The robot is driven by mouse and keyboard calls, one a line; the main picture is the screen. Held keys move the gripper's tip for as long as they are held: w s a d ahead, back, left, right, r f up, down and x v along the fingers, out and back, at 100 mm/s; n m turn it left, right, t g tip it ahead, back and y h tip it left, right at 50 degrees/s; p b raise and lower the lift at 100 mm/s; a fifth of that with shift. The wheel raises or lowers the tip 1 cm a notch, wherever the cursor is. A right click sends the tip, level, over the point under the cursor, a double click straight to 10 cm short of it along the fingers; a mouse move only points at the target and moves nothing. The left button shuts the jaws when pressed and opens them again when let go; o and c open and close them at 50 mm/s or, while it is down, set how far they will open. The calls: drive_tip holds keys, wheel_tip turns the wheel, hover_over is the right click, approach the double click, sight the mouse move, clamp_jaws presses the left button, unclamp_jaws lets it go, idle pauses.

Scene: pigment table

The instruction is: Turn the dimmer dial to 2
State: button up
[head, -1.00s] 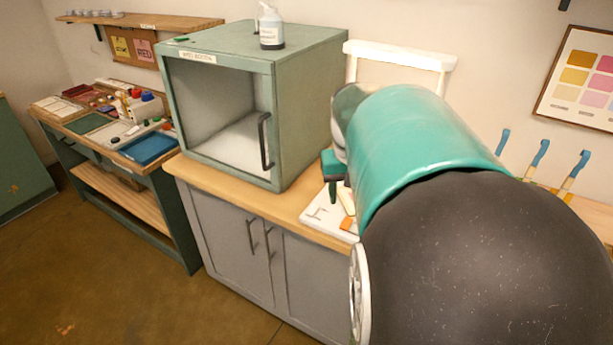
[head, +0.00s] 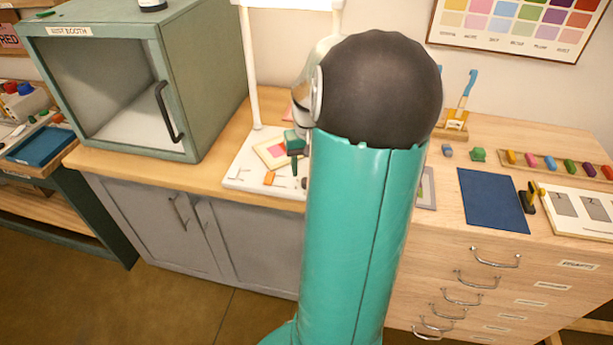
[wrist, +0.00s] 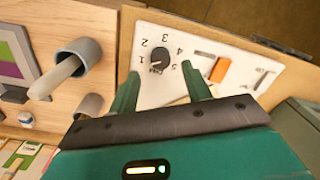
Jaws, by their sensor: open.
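The dimmer dial (wrist: 158,61) is a black round knob on a white panel (wrist: 182,48), with the numbers 1 to 5 printed around it. The knob's pale mark seems to be near 1, but it is too small to read surely. My gripper (wrist: 160,92) is open and empty. In the wrist view its fingers appear on either side below the dial, apart from the knob. In the head view my gripper (head: 293,144) is over the white base (head: 240,180); my arm hides part of it, and I cannot make out the dial there.
An orange switch (wrist: 220,70) and a slot with a dark lever are right of the dial. The green booth (head: 205,80) is left of my arm; a blue mat (head: 492,200) lies on the right counter.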

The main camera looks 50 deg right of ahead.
sight(306, 180)
drive_tip(key=shift+f, duration=2.15)
drive_tip(key=c, duration=1)
drive_tip(key=shift+a+m, duration=0.1)
drive_tip(key=shift+m, duration=0.2)
drive_tip(key=m, duration=0.5)
drive_tip(key=shift+w+r, duration=0.1)
drive_tip(key=m, duration=0.6)
